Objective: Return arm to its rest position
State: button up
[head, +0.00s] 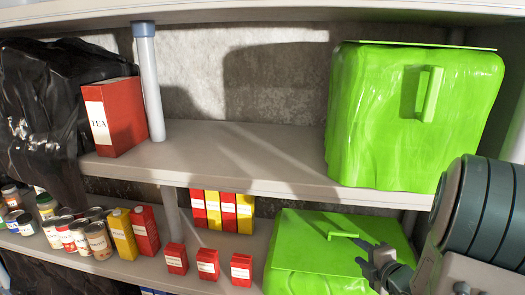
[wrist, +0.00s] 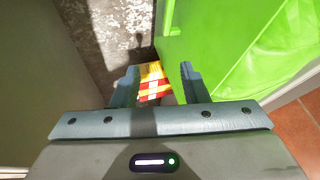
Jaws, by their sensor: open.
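My gripper (head: 377,262) is at the lower right of the head view, in front of the lower green box (head: 300,270). In the wrist view my gripper (wrist: 158,85) shows its two fingers apart, with nothing held between them. Beyond the fingertips, red and yellow packs (wrist: 153,82) show in the gap, some distance away. My arm comes in from the right edge of the head view.
The upper shelf (head: 240,160) holds a red tea box (head: 114,115), a black bag (head: 45,100) and a large green box (head: 415,115). Cans (head: 97,240), cartons (head: 120,234) and small red boxes (head: 208,264) stand on the lower shelf. The middle of the upper shelf is clear.

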jog(key=s+a+r+n+g+y+p, duration=0.3)
jog(key=s+a+r+n+g+p, duration=0.25)
jog(key=a+r+n, duration=0.6)
jog(key=s+a+r+n+g+y+p, duration=0.4)
jog(key=a+n+p, duration=0.4)
jog(key=n, duration=0.8)
jog(key=s+d+r+n+g+h+p, duration=0.1)
jog(key=s+r+n+h+p, duration=0.3)
jog(key=r+n, duration=0.3)
jog(key=s+d+r+n+h+p, duration=0.2)
jog(key=s+r+n+h+p, duration=0.3)
jog(key=n, duration=1.2)
notch_tip(320, 180, up, 3)
jog(key=shift+r+g+p, duration=0.1)
jog(key=shift+g+p, duration=0.25)
jog(key=shift+p, duration=0.15)
